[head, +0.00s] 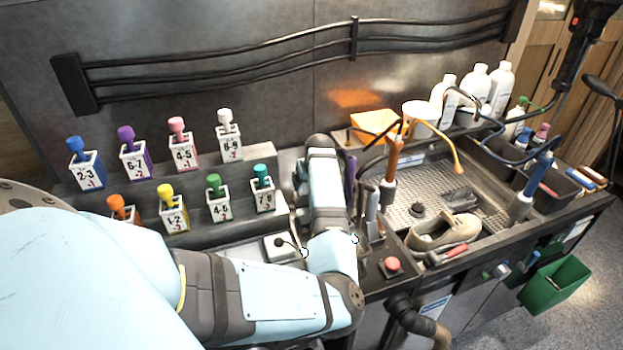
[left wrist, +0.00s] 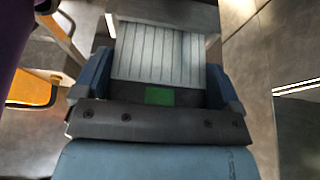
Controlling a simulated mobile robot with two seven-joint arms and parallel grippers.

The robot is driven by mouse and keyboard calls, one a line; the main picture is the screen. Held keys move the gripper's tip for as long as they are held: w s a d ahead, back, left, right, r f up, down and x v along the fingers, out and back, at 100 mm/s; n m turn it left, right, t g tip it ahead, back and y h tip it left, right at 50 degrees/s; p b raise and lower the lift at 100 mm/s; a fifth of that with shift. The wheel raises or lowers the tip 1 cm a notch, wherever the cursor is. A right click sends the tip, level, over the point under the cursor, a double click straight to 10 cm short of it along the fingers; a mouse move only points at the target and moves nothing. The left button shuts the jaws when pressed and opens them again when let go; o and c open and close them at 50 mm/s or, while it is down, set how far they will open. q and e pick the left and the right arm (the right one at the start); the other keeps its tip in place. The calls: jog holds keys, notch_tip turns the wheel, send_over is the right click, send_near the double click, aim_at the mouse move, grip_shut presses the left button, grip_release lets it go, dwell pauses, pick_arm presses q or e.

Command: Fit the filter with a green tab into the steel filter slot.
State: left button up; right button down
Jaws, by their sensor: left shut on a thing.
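The filter (left wrist: 160,52) is a pale pleated panel with a dark lower edge and a green tab (left wrist: 159,96). In the left wrist view it sits between the two blue fingers of my left gripper (left wrist: 160,76), which is shut on it. A grey metal edge (left wrist: 165,12) crosses the filter's far end; I cannot tell whether this is the steel slot or whether the filter is inside it. In the head view my left arm reaches up to the back of the bench, and its wrist hides the fingers and filter. My right gripper is not in view.
Numbered blocks with coloured handles, such as the teal one (head: 263,189), stand on steps left of my forearm. On the right are a sink grate (head: 470,183), a shoe (head: 443,233), a red button (head: 392,264) and upright brushes. White bottles (head: 478,85) stand behind.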

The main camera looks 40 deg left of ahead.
pick_arm(q)
jog(key=shift+f, duration=0.15)
jog(key=o, duration=0.6)
jog(key=b+v, duration=0.1)
jog(key=v, duration=1.3)
jog(key=shift+b, duration=0.3)
jog(key=shift+w, duration=0.1)
